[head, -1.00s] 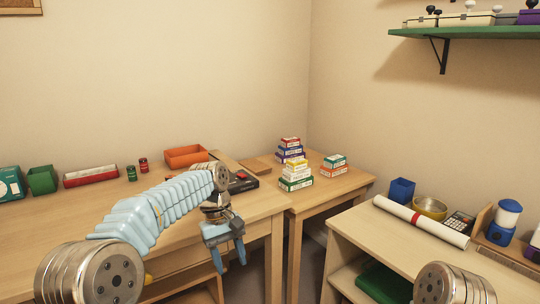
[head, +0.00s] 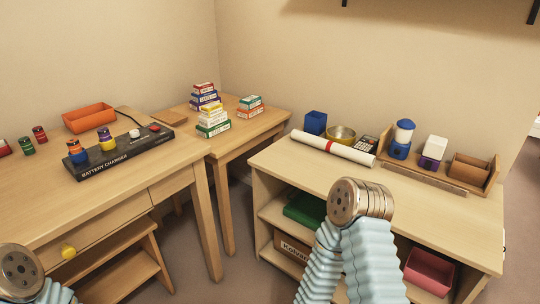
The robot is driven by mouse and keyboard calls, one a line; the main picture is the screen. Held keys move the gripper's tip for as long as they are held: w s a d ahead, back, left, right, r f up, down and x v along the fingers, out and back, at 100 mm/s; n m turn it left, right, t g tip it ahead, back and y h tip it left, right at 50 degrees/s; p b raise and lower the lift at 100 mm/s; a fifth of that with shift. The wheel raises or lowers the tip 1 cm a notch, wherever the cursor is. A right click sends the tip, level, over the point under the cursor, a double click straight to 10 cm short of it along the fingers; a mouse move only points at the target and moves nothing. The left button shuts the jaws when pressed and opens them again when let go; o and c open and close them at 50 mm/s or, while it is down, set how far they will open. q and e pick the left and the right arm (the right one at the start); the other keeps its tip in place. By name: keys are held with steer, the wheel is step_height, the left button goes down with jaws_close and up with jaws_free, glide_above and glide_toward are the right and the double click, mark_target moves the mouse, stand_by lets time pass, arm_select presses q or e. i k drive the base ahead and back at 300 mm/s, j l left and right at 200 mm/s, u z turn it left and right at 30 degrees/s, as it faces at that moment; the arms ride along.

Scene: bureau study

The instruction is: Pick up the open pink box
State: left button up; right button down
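An open pink box (head: 429,271) sits in the lower right compartment of the wooden shelf unit, below its top board, in the head view. It looks empty, and my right arm stands to its left. My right gripper is out of the picture; only ribbed light-blue arm links and a metal joint show in front of the shelf unit. My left gripper is also out of the picture; only part of the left arm shows at the lower left corner.
The shelf unit's top (head: 290,160) holds a rolled white paper (head: 333,148), a blue cup (head: 315,122), a gold bowl (head: 341,136) and a wooden organiser (head: 470,172). A green box (head: 305,209) lies on its left shelf. A desk holds a battery charger (head: 120,153).

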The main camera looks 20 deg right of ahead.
mark_target(434, 274)
steer(key=z, duration=2.05)
steer(key=u, duration=0.35)
steer(key=i+l+u, duration=0.15)
steer(key=l+u, duration=0.15)
steer(key=i+l+u, duration=0.1)
steer(key=l+u, duration=0.25)
steer(key=i+l+u, duration=0.1)
steer(key=l+u, duration=0.2)
steer(key=l, duration=0.2)
